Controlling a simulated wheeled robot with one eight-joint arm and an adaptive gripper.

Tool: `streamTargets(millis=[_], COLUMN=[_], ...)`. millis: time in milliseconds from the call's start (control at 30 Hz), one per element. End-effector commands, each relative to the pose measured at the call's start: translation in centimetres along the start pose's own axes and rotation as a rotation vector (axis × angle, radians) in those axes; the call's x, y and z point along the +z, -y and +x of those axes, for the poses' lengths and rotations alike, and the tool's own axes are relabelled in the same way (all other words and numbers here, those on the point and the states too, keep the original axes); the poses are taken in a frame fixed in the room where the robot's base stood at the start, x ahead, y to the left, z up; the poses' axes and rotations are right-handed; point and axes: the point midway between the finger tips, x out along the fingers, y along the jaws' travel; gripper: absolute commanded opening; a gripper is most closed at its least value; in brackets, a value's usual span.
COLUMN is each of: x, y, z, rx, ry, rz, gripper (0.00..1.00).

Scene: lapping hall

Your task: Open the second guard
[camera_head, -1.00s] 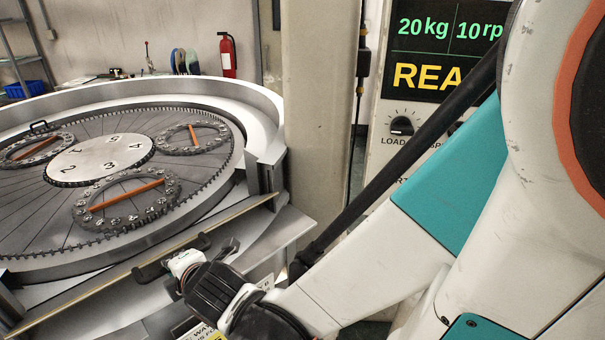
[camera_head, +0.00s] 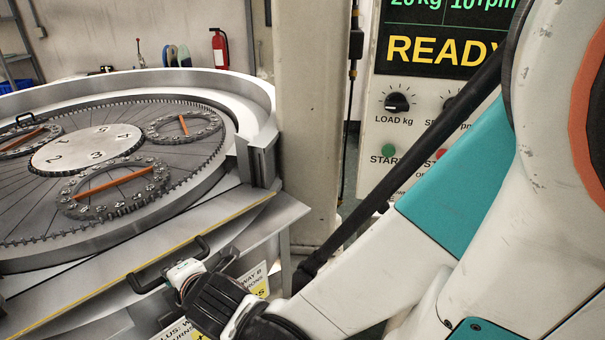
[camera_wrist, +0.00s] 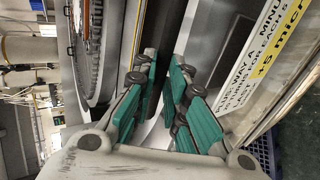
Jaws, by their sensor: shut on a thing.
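The guard (camera_head: 85,288) is a long grey panel with a thin yellow edge, along the near side of the round lapping machine. Its black bar handle (camera_head: 139,284) stands out from the panel. My gripper (camera_head: 182,270) is at the middle of this handle and shut on it; the handle's ends show on both sides. In the wrist view, my gripper's teal-padded fingers (camera_wrist: 163,78) stand close together beside the panel; the grip itself is largely hidden. I cannot tell which guard is the second.
The lapping plate (camera_head: 35,210) carries several toothed rings with orange bars. A beige column (camera_head: 308,130) stands at the right of the machine. Behind it is a control panel (camera_head: 420,75) reading READY. Yellow-and-white labels (camera_head: 258,280) sit below the guard. A fire extinguisher (camera_head: 220,50) hangs behind.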

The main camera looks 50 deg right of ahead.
Motion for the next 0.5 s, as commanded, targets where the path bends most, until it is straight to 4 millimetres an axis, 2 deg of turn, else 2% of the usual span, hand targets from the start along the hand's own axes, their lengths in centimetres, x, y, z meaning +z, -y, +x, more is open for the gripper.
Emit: streamTargets(millis=[67, 100, 167, 500], x=[0.02, 0.02, 0.03, 0.05], y=[-0.06, -0.06, -0.07, -0.05], z=[-0.04, -0.04, -0.03, -0.03], rx=[0.002, 0.002, 0.002, 0.002], ry=[0.000, 0.000, 0.000, 0.000], rz=[0.002, 0.002, 0.002, 0.001], gripper=[0.00, 0.17, 0.31, 0.33])
